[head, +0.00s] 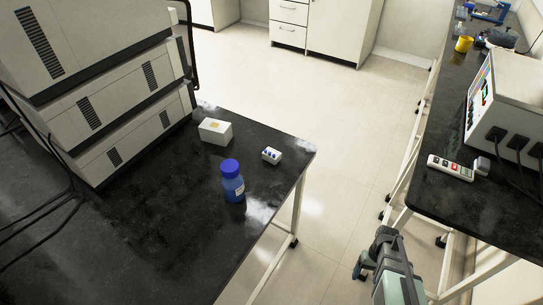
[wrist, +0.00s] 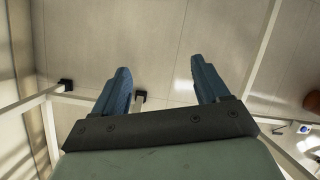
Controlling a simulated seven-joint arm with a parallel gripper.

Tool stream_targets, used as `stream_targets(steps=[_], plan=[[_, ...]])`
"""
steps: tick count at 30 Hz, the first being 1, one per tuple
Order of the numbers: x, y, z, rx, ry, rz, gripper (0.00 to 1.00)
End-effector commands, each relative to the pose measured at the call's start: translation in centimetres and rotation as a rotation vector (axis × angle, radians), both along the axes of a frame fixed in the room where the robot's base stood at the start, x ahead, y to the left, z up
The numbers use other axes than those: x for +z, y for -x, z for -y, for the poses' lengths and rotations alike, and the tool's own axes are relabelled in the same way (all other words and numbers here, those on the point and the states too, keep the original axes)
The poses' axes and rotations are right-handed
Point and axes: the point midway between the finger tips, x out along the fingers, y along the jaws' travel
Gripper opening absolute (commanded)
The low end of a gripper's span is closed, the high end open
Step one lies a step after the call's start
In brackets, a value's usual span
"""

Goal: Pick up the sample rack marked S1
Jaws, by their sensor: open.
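A small white rack (head: 271,155) with blue-topped items in it stands near the right edge of the black bench (head: 130,240) in the head view. Its marking is too small to read, so I cannot tell whether it is S1. My gripper (wrist: 163,82) is open and empty in the wrist view, its two blue fingers apart above the pale floor. In the head view my arm is at the lower right, in the gap between the benches, well away from the rack.
A blue-capped bottle (head: 232,182) stands left of and nearer than the rack. A white box (head: 215,131) is behind it. Stacked instruments (head: 105,95) fill the bench's left. The right bench holds a white instrument (head: 505,100) and a handheld device (head: 450,167).

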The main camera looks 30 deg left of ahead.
Motion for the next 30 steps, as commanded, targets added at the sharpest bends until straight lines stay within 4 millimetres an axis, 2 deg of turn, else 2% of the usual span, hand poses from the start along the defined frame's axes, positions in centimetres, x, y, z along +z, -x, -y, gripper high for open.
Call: stream_targets(steps=[1, 3, 11, 15, 20, 24, 30], plan=[[0.7, -2.3, -1.2, 0.029, -0.013, 0.020, 0.74], [1.9, -4.6, -2.7, 0.066, -0.028, 0.041, 0.74], [7.5, -12.6, -8.7, 0.211, -0.086, 0.122, 0.74], [11.2, -16.4, -12.3, 0.290, -0.119, 0.164, 0.74], [16.0, -20.3, -16.7, 0.381, -0.155, 0.213, 0.74], [20.6, -23.0, -20.8, 0.465, -0.185, 0.254, 0.74], [27.9, -24.9, -27.3, 0.602, -0.224, 0.303, 0.74]])
